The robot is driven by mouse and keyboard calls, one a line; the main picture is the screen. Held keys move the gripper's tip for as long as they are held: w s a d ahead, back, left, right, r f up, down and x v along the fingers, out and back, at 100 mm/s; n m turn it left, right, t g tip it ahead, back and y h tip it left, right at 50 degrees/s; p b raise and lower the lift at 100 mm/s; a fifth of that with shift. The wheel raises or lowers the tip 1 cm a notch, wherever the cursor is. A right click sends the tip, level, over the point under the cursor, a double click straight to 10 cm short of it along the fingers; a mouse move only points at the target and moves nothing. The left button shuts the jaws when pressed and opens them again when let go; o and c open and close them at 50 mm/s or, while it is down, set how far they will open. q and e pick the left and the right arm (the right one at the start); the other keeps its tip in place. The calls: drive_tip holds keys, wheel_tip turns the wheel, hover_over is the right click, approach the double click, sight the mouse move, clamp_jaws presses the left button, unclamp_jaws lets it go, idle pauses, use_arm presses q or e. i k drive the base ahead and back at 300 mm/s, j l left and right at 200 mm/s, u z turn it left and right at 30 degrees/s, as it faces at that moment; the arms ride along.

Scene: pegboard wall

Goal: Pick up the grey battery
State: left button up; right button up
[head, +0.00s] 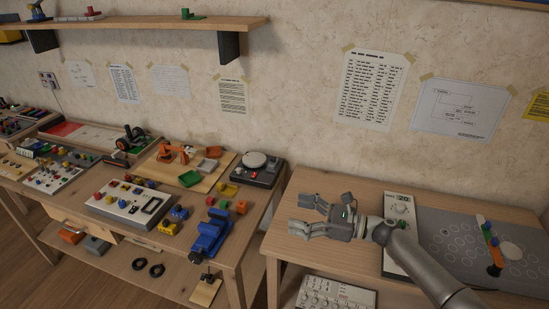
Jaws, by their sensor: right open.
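My right gripper (300,214) is open and empty. It points left over the left part of the right-hand wooden table, with its arm coming in from the lower right. I cannot clearly make out a grey battery. A small grey block (97,246) lies on the lower shelf of the left table, beside an orange block (72,235); it is too small to tell whether it is the battery. It is far to the left of my right gripper. My left gripper is not in view.
The left table holds a button panel (130,211), a blue vise (207,238), a round-topped device (256,168) and several small coloured parts. A white dial box (398,215) and a grey board (455,245) are on the right table. A gap separates the tables.

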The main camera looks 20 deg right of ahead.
sight(273, 163)
drive_tip(key=i+l, duration=0.2)
drive_tip(key=i, duration=0.15)
drive_tip(key=i+l, duration=0.25)
drive_tip(key=i, duration=0.15)
drive_tip(key=i+l, duration=0.2)
drive_tip(key=i, duration=0.15)
